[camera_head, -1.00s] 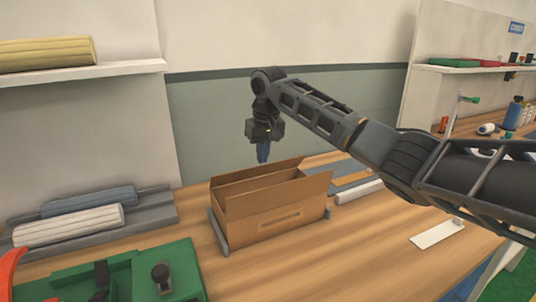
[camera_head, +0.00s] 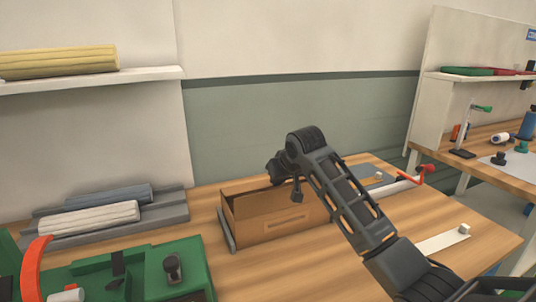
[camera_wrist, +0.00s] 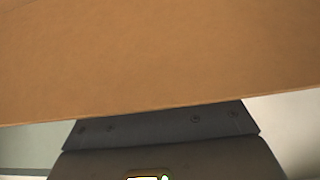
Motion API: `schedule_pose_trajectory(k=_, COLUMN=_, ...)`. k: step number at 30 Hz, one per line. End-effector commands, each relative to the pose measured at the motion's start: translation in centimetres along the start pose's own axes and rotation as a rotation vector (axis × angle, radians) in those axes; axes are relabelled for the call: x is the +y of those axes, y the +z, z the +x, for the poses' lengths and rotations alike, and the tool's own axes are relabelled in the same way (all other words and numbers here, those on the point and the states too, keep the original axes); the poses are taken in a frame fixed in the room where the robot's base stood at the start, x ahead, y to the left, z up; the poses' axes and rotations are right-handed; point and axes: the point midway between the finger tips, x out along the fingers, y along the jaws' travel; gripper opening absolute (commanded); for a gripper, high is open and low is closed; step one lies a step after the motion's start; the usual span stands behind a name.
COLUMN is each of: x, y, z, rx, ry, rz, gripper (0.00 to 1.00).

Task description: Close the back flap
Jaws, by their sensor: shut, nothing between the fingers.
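The open cardboard box (camera_head: 292,224) sits on the wooden table, its front long wall facing me. Its back flap (camera_head: 248,188) shows as a brown strip along the far side, partly covered by my arm. My gripper (camera_head: 279,170) is at the far side of the box near the back flap. Its fingertips are mostly hidden behind my wrist, and I cannot tell whether they touch the flap. In the wrist view a broad brown cardboard panel (camera_wrist: 160,55) fills the upper part, very close; I cannot tell which panel it is.
A green tray (camera_head: 200,277) with tools lies front left. Grey and white rolls (camera_head: 90,217) rest on a rack behind it. A white strip (camera_head: 443,242) lies on the right of the table.

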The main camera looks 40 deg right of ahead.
Motion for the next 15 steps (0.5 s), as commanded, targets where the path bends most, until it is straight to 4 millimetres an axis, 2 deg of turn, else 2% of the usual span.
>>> schedule_pose_trajectory(k=15, x=0.0, y=0.76, z=0.33, rx=-0.002, ry=-0.001, rz=0.0, gripper=0.0)
